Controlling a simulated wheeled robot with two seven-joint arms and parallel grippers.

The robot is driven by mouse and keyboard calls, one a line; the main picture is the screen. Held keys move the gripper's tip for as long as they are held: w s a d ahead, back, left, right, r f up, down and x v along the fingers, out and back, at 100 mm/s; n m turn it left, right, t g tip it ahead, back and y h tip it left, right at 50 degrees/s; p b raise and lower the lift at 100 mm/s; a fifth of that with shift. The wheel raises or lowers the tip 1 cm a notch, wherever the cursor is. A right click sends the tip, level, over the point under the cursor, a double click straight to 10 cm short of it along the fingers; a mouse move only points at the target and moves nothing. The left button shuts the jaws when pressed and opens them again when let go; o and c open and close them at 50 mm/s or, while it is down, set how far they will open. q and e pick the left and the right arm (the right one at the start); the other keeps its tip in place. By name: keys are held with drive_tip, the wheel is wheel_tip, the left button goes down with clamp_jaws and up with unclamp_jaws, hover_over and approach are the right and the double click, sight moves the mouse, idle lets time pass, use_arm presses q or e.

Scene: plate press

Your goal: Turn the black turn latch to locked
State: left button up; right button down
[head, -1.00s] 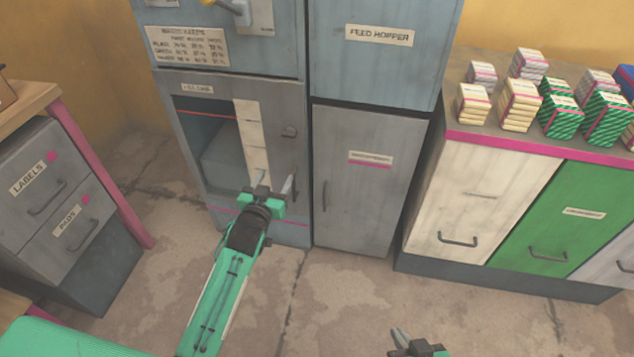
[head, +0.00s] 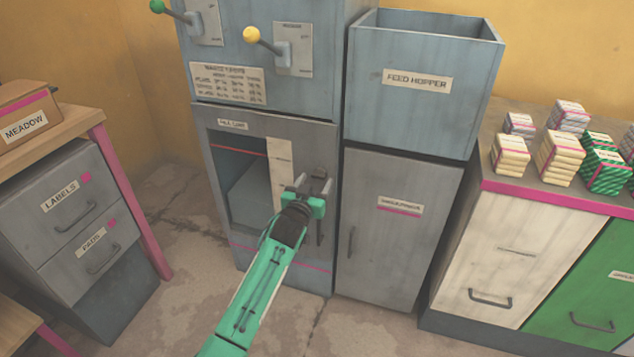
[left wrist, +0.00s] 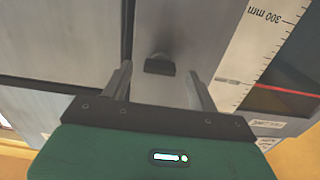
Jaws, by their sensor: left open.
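The black turn latch (left wrist: 160,65) shows in the left wrist view as a small dark knob on the grey door (left wrist: 160,90) of the press. It appears between my two fingers, just beyond their tips. Its locked or unlocked position cannot be told. In the head view my left gripper (head: 313,184) is open in front of the right part of the door (head: 285,262) and largely covers the latch area. I cannot tell whether a finger touches the latch. My right gripper is not in view.
A dark upright handle (head: 319,228) is on the door below the gripper. A white scale strip (head: 280,165) stands beside the door's window opening. The feed hopper (head: 420,105) and a grey cabinet (head: 395,235) are to the right. Levers (head: 262,38) are above.

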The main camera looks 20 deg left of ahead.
sight(319, 174)
use_arm(q)
drive_tip(key=shift+w, duration=1.1)
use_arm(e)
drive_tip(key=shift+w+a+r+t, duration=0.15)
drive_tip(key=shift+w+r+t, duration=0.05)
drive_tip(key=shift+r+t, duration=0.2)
